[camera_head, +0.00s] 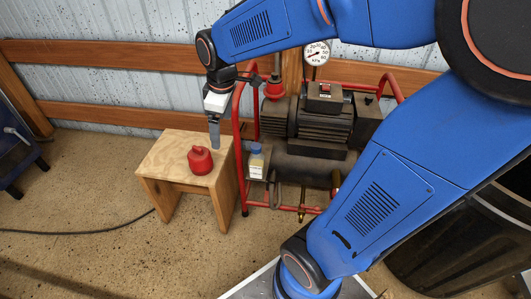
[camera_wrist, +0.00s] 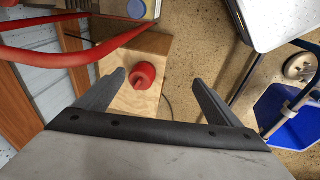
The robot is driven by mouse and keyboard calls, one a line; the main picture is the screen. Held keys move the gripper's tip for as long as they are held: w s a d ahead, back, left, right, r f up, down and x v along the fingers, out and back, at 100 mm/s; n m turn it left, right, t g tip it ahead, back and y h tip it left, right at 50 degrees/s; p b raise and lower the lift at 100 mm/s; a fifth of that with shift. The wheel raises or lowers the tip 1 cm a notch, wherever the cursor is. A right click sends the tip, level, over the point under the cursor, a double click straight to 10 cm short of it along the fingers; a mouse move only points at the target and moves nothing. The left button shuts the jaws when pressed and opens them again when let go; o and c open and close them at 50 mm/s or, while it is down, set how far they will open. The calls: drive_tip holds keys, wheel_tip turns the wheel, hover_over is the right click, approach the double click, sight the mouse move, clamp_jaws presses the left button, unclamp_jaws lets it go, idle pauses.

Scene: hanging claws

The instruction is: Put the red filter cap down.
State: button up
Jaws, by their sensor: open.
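A red filter cap (camera_head: 200,161) with a short knob on top stands upright on the wooden stool (camera_head: 165,158). My gripper (camera_head: 214,140) hangs above the stool's right rear part, pointing down, apart from the cap. In the wrist view the cap (camera_wrist: 144,76) shows beyond and between the two open, empty fingers (camera_wrist: 158,80), nearer the left one. A similar red part (camera_head: 274,88) sits on the compressor at the back.
The compressor (camera_head: 325,125) with its red tube frame stands right of the stool. A small bottle with a blue cap (camera_head: 256,163) is near the stool's right edge. A cable (camera_head: 95,231) lies on the floor. A blue object (camera_head: 14,155) stands far left.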

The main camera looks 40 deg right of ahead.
drive_tip(key=s+d+r+m+t, duration=0.2)
drive_tip(key=s+m, duration=0.7)
drive_tip(key=s, duration=0.9)
drive_tip(key=shift+s+d, duration=0.2)
drive_tip(key=shift+s, duration=0.2)
